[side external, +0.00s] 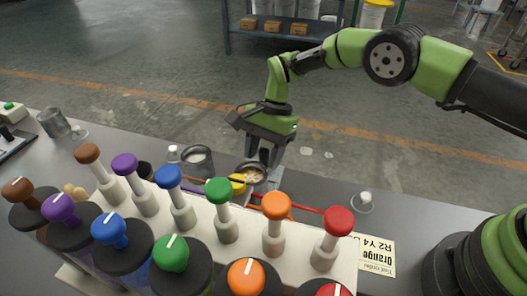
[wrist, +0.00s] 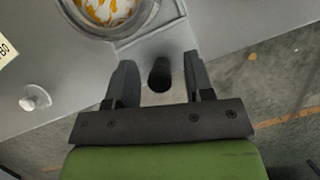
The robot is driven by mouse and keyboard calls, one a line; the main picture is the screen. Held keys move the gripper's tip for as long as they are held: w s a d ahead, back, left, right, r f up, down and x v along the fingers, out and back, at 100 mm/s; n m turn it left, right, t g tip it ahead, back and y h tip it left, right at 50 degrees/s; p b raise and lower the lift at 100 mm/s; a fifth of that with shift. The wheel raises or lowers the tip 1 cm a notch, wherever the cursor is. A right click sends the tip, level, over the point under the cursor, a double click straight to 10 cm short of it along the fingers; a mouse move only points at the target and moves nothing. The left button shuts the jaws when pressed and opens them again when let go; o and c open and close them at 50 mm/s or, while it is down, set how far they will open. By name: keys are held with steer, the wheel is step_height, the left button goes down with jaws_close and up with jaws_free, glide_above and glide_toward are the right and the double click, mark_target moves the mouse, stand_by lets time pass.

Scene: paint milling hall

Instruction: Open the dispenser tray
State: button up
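The dispenser (side external: 205,215) is a pale block with several coloured knobs, standing on the grey bench. On its far side a metal cup (side external: 252,173) holds white and orange paint. In the wrist view the cup (wrist: 108,12) sits on a grey tray (wrist: 150,32), whose near end has a dark round handle (wrist: 160,75). My gripper (wrist: 159,66) is open, with one finger on each side of the handle and a visible gap on both sides. In the side view my gripper (side external: 265,158) points down beside the cup; the tray is mostly hidden there.
Dark canisters with coloured caps (side external: 122,245) stand in front of the dispenser. A metal can (side external: 198,160) stands left of my gripper, another (side external: 53,122) at far left. A small white knob (side external: 365,197) and a printed card (side external: 375,254) are at right.

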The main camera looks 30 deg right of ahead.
steer(key=shift+r, duration=0.1)
steer(key=v, duration=1)
steer(key=s+d+r+n+t, duration=0.2)
steer(key=s+d+r, duration=0.15)
steer(key=r, duration=0.55)
steer(key=s+d+r+n+t, duration=0.2)
steer(key=s+r, duration=0.2)
steer(key=r, duration=0.5)
steer(key=s+d+n+t+h, duration=0.1)
steer(key=s+d+n+t, duration=0.1)
steer(key=s, duration=0.7)
steer(key=s+d+n+t, duration=0.2)
steer(key=s+d+t, duration=0.1)
steer(key=s, duration=0.7)
steer(key=shift+s+d+r+h, duration=0.25)
steer(key=shift+d+r+h, duration=0.15)
steer(key=shift+r, duration=0.05)
